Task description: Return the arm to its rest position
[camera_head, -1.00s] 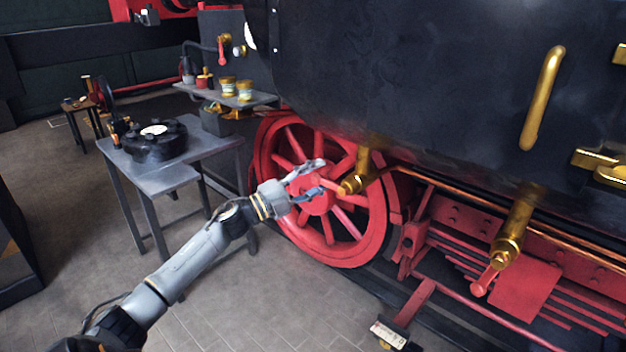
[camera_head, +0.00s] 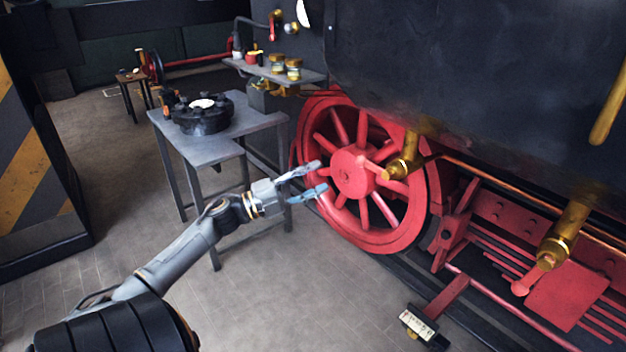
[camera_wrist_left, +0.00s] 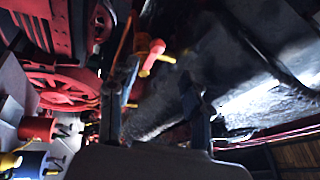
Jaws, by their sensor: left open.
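My left arm comes in from the lower left in the head view. Its gripper (camera_head: 314,182) is open and empty, in front of the red spoked wheel (camera_head: 352,172) of the locomotive. In the picture its fingertips lie just left of the wheel's hub; the gap in depth is hard to tell. In the left wrist view the two dark fingers of the gripper (camera_wrist_left: 158,100) stand apart with nothing between them. A brass valve with a red handle (camera_wrist_left: 152,55) shows beyond them. My right gripper is not in view.
A grey table (camera_head: 232,137) with a black flanged part (camera_head: 203,114) stands behind the arm. A shelf (camera_head: 262,70) with several small cans is at the back. Brass valves (camera_head: 404,160) stick out below the black boiler (camera_head: 480,80). A striped panel (camera_head: 28,165) is at left; floor between is clear.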

